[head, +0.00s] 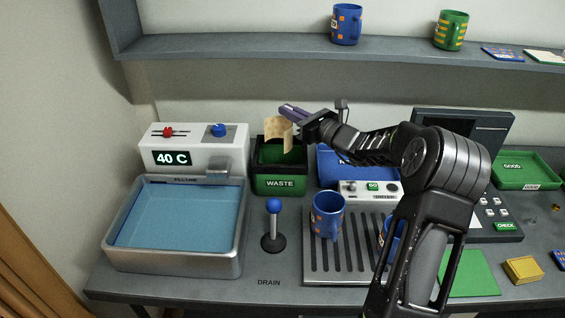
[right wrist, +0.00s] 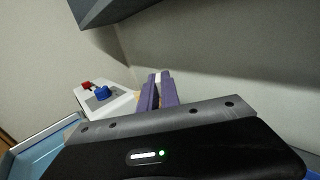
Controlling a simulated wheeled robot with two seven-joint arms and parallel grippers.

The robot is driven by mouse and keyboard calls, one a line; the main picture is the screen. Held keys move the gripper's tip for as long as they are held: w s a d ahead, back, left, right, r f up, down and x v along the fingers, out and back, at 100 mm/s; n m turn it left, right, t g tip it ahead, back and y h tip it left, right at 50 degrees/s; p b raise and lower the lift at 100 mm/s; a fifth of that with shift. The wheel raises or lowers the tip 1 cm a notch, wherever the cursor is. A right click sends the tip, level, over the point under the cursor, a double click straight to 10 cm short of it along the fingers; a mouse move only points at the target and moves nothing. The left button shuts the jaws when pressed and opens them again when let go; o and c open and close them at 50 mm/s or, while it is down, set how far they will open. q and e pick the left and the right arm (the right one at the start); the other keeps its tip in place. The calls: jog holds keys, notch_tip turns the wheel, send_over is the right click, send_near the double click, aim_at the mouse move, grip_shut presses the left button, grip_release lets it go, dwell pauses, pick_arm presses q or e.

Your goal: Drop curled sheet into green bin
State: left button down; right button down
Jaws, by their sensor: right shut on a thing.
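The curled sheet (head: 279,134) is tan and hangs from my right gripper (head: 290,112). The gripper's purple fingers are shut on its upper edge. The sheet is above the green bin (head: 279,185), which is marked WASTE and has an open top. The sheet's lower end is near the bin's back rim; I cannot tell whether it touches. In the right wrist view the purple fingers (right wrist: 158,90) are close together, and the sheet is mostly hidden behind them. My left gripper is not in view.
A water basin (head: 175,230) and a white 40 C control box (head: 193,148) stand left of the bin. A blue-knobbed lever (head: 273,225) stands in front. A blue mug (head: 327,215) is on the drain rack (head: 345,270). A shelf (head: 250,45) runs above.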

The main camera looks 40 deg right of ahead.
jog(key=shift+s+a+r, duration=0.1)
jog(key=shift+f, duration=0.45)
jog(key=shift+f+b, duration=1.85)
jog(key=shift+f, duration=0.8)
jog(key=c, duration=1.5)
grip_release()
